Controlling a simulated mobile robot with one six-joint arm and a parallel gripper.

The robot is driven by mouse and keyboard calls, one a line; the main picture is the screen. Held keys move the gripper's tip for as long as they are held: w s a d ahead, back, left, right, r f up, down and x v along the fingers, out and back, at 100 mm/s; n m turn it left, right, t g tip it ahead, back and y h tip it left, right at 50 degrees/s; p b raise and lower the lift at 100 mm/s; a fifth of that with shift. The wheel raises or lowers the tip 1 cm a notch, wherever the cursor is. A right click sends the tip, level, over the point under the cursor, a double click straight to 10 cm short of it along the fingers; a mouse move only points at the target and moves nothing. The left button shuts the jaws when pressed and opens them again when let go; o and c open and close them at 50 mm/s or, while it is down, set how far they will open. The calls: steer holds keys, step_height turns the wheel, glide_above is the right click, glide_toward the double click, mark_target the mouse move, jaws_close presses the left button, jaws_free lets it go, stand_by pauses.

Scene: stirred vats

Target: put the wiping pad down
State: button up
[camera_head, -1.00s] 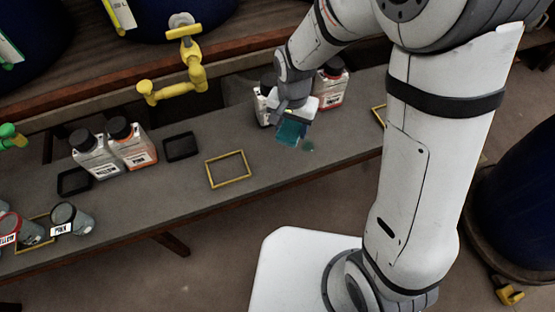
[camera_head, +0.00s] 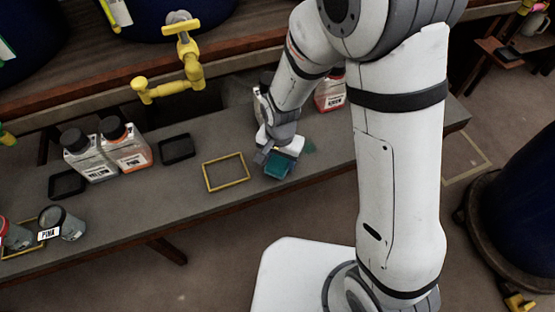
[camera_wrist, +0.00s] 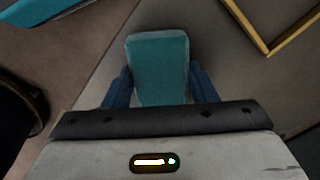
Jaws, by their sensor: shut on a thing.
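The wiping pad (camera_head: 279,164) is a teal block at the end of my arm in the head view. It also shows large in the wrist view (camera_wrist: 158,66), with a blue finger on each side of it. My gripper (camera_head: 270,156) is shut on the pad, over the grey bench (camera_head: 215,196). Whether the pad touches the bench is hard to tell. A faint green smear (camera_head: 309,147) lies on the bench just right of the pad.
A yellow frame (camera_head: 226,172) lies flat just left of my gripper. Another bottle (camera_head: 330,92) is behind my arm. A yellow tap (camera_head: 184,60) juts out above the bench.

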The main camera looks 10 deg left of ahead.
mark_target(280, 160)
steer(key=shift+r, duration=0.1)
steer(key=o, duration=1)
step_height(280, 160, up, 12)
steer(key=p, duration=0.4)
steer(key=s+d+r+n, duration=0.1)
steer(key=s+d+r, duration=0.1)
steer(key=d+r, duration=0.2)
steer(key=s+d+r+n, duration=0.1)
steer(key=d+r, duration=0.3)
steer(key=d, duration=0.7)
steer(key=s+d+r+t, duration=0.1)
steer(key=s+d+r, duration=0.2)
steer(key=d, duration=0.4)
steer(key=shift+s+d+r+n, duration=0.35)
steer(key=shift+s+r+n, duration=0.05)
steer(key=shift+s, duration=0.1)
